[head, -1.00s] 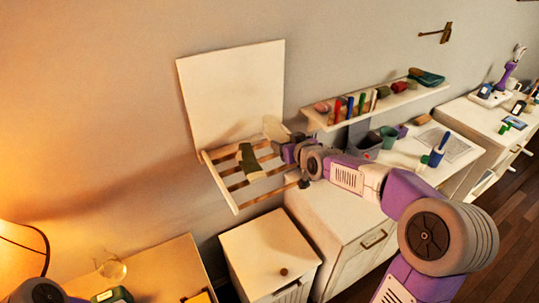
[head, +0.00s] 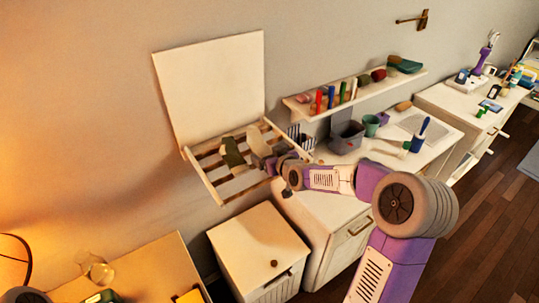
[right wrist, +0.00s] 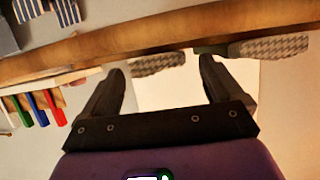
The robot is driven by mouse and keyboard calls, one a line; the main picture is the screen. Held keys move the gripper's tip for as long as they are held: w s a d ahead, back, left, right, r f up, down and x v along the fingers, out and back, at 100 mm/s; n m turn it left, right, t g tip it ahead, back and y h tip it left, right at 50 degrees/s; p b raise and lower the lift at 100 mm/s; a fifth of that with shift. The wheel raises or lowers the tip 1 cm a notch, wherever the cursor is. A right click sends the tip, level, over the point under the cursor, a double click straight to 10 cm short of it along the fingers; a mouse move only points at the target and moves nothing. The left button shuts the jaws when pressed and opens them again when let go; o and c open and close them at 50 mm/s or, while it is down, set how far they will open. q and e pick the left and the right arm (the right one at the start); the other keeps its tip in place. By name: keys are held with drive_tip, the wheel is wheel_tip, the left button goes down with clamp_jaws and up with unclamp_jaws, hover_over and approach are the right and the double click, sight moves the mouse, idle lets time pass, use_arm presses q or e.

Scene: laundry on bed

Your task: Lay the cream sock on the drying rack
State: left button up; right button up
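The drying rack (head: 205,187) is a pale slatted frame folded out from a white wall board (head: 212,90). The cream sock (head: 258,146) lies on its slats, right of a dark green sock (head: 232,152). My right gripper (head: 277,162) is at the rack's right side, close by the cream sock. In the right wrist view its two fingers (right wrist: 160,72) stand wide apart with nothing clamped between them. Grey checked fabric (right wrist: 158,63) shows near one fingertip; I cannot tell whether they touch. My left gripper is not in view.
A wall shelf (head: 365,93) with several small items is right of the rack. A striped cloth (head: 300,137) hangs beside the rack, close to my right gripper. A white cabinet (head: 258,245) stands below. Grey bin (head: 346,136) and cups crowd the dresser top.

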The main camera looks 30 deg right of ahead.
drive_tip(key=shift+s+r, duration=0.25)
drive_tip(key=shift+s, duration=0.2)
drive_tip(key=p+v, duration=0.3)
drive_tip(key=v, duration=0.8)
